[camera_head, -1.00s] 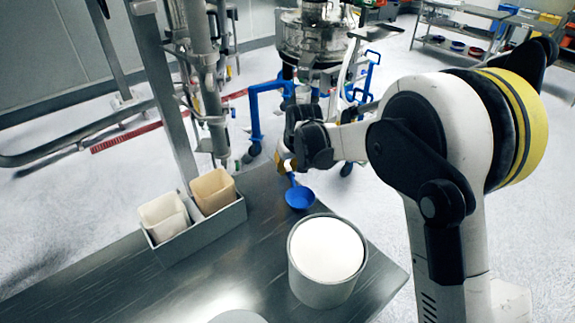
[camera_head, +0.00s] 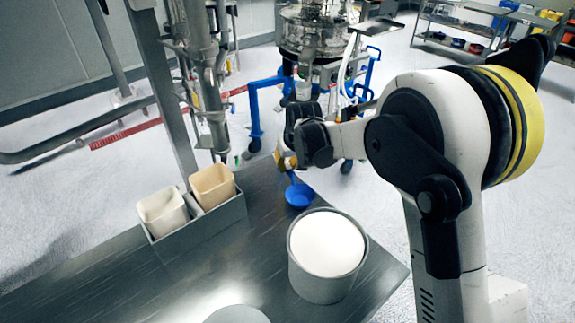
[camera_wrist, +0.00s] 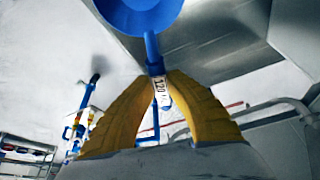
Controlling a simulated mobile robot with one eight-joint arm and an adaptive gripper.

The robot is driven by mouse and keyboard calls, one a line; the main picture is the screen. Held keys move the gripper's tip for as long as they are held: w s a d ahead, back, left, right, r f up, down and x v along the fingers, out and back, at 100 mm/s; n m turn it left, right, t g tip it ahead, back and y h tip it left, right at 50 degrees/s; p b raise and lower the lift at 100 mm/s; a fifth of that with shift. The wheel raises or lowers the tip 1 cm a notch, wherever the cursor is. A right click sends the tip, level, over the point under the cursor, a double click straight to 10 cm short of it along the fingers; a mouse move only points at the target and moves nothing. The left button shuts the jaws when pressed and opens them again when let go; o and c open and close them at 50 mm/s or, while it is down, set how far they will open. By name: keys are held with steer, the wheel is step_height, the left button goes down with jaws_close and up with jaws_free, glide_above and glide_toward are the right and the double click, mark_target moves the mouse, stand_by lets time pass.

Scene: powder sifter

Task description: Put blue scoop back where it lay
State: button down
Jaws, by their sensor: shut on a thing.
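The blue scoop (camera_head: 299,195) is at the far end of the steel table (camera_head: 110,262), beyond the round tub of white powder. My gripper (camera_head: 287,162) is shut on the scoop's handle, above the table's far edge. In the wrist view, the yellow fingers (camera_wrist: 160,82) close around the handle, which bears a white label reading "120". The scoop's bowl (camera_wrist: 140,12) shows at the top of that view. Whether the bowl touches the table I cannot tell.
The grey tub (camera_head: 322,282) of white powder stands close in front of the scoop. A grey holder (camera_head: 210,226) with a white bin (camera_head: 162,212) and a tan bin (camera_head: 212,186) stands to the left. A steel post rises behind it. Bare table lies between holder and tub.

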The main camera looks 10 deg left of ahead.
steer(key=shift+f, duration=0.15)
steer(key=c, duration=1.4)
jaws_free()
steer(key=v, duration=1.2)
steer(key=s+d+r+m, duration=0.2)
steer(key=s+d+r, duration=0.4)
steer(key=d, duration=0.3)
steer(key=s+d+f+m+t+h, duration=0.1)
steer(key=s+d+m+t+h, duration=0.1)
steer(key=s+d, duration=1.6)
steer(key=s+m+t, duration=0.1)
steer(key=s+m, duration=0.1)
steer(key=s, duration=0.1)
steer(key=shift+f, duration=0.4)
